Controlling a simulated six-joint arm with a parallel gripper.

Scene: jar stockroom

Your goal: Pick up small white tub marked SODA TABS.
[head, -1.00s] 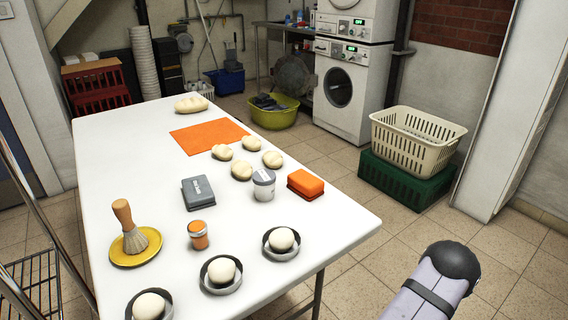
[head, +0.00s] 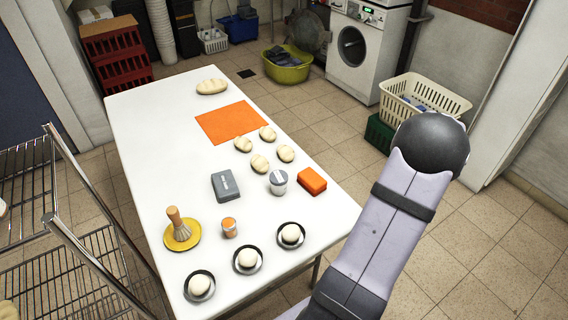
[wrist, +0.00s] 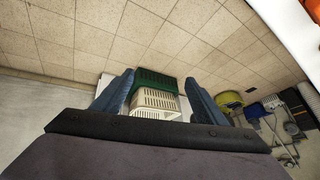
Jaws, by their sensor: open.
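The small white tub (head: 278,182) with a grey lid stands upright on the white table (head: 163,125), toward its right edge in the head view. It lies between a grey box (head: 226,185) and an orange block (head: 312,181). Its label is too small to read. My gripper (wrist: 160,92) shows in the wrist view with its two blue fingers apart and nothing between them. It points at the floor and the laundry baskets, away from the tub. In the head view my arm is at the right, off the table, and the fingers are not visible there.
Bread rolls (head: 260,164) lie behind the tub. A small orange-and-white jar (head: 229,228), a brush (head: 177,226) on a yellow plate and dough balls in dark bowls (head: 291,235) are in front. An orange mat (head: 231,122) lies farther back. A wire rack (head: 70,262) stands at left.

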